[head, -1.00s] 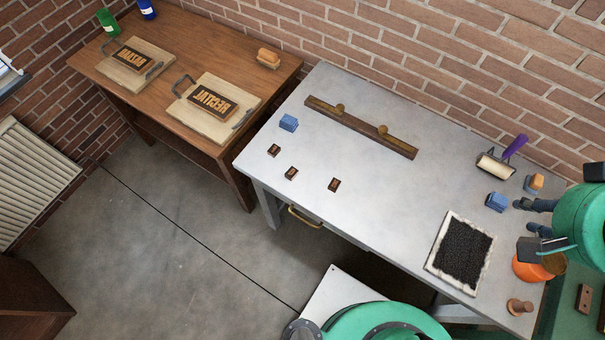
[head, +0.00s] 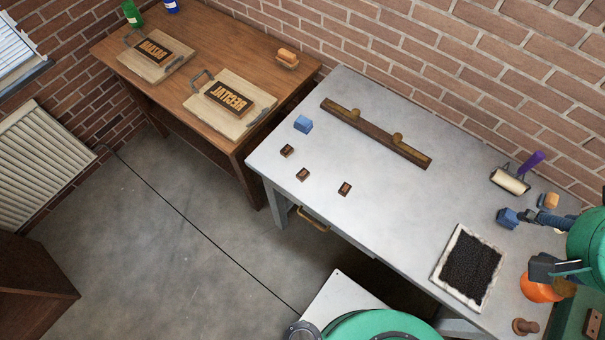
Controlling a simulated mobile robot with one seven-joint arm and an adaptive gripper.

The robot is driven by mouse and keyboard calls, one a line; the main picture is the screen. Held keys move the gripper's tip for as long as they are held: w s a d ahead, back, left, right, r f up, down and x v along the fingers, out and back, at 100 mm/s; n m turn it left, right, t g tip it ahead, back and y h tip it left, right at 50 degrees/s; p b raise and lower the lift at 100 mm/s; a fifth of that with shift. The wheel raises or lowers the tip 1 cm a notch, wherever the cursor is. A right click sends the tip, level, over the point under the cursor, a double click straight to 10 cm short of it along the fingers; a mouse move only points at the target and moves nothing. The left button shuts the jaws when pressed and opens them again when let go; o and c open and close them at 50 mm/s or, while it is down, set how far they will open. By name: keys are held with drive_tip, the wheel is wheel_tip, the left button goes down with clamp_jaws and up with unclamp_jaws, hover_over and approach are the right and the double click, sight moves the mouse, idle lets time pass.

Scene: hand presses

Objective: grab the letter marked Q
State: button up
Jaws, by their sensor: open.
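Three small dark letter blocks stand on the grey metal table (head: 385,220): a left block (head: 287,151), a middle block (head: 303,174) and a right block (head: 345,189). Their marks are too small to read, so I cannot tell which one is Q. My gripper (head: 533,242) is at the right edge, its two dark fingers spread apart and nothing seen between them. It is far to the right of the letter blocks, near a blue block and an orange pot. Part of my arm is cut off by the frame.
A wooden table (head: 190,35) stands at the left. The metal table's middle is clear.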

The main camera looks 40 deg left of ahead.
drive_tip(key=w+a+f+n+g+p, duration=0.1)
drive_tip(key=w+a+f+n, duration=0.25)
drive_tip(key=a, duration=0.45)
drive_tip(key=w+a+f+n+g+y+p, duration=0.1)
drive_tip(key=w+a+f+n, duration=0.1)
drive_tip(key=w+a, duration=0.45)
drive_tip(key=w+a+f+n+g, duration=0.1)
drive_tip(key=w+a+f+n, duration=0.2)
drive_tip(key=a, duration=0.7)
drive_tip(key=n+g+h+p, duration=0.1)
drive_tip(key=n+g+p, duration=0.15)
drive_tip(key=n, duration=0.55)
hover_over(303, 173)
wheel_tip(303, 173, down, 21)
drive_tip(key=shift+a+r, duration=0.1)
drive_tip(key=shift+r, duration=0.05)
drive_tip(key=shift+f+b, duration=0.55)
drive_tip(key=shift+f, duration=3.75)
